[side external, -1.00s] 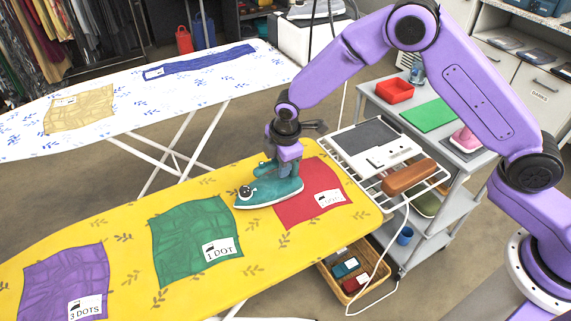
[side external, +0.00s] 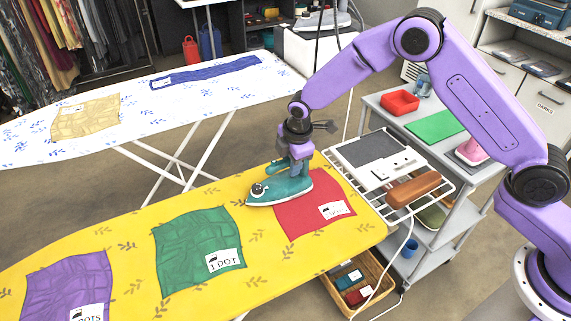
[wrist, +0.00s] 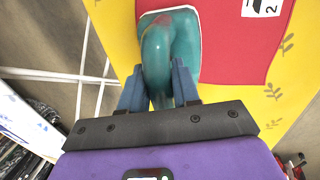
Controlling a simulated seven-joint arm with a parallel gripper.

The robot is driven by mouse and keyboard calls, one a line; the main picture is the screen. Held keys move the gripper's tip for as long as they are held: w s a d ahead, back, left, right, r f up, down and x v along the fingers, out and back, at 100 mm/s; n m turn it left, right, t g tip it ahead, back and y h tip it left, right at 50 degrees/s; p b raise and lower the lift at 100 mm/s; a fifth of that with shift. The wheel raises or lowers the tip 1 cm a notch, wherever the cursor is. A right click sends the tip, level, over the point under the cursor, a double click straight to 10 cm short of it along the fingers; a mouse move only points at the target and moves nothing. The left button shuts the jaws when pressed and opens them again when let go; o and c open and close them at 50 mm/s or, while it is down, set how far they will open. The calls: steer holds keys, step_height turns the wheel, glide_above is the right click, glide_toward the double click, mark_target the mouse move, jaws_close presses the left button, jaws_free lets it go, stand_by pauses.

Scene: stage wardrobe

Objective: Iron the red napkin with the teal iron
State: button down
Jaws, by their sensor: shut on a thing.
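The teal iron (side external: 284,190) lies flat, its tip pointing left, on the yellow ironing board (side external: 130,215). It overlaps the back left part of the red napkin (side external: 308,216), and its front part is over yellow cloth. My gripper (side external: 298,166) is above the iron, shut on its handle. In the wrist view my fingers (wrist: 158,88) sit on both sides of the teal handle (wrist: 157,50), with the red napkin (wrist: 226,60) beside it. The napkin's white label shows a small iron mark and a 2. The cloth under the iron is hidden.
A crumpled green cloth (side external: 190,262), labelled 1 DOT, and a purple cloth (side external: 65,290) lie to the left on the same board. A wire rest (side external: 440,193) holding a brown block (side external: 413,189) is at the right end. A white board (side external: 215,108) stands behind.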

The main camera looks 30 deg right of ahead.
steer(key=shift+d, duration=4.25)
step_height(320, 180, up, 9)
steer(key=shift+f, duration=0.2)
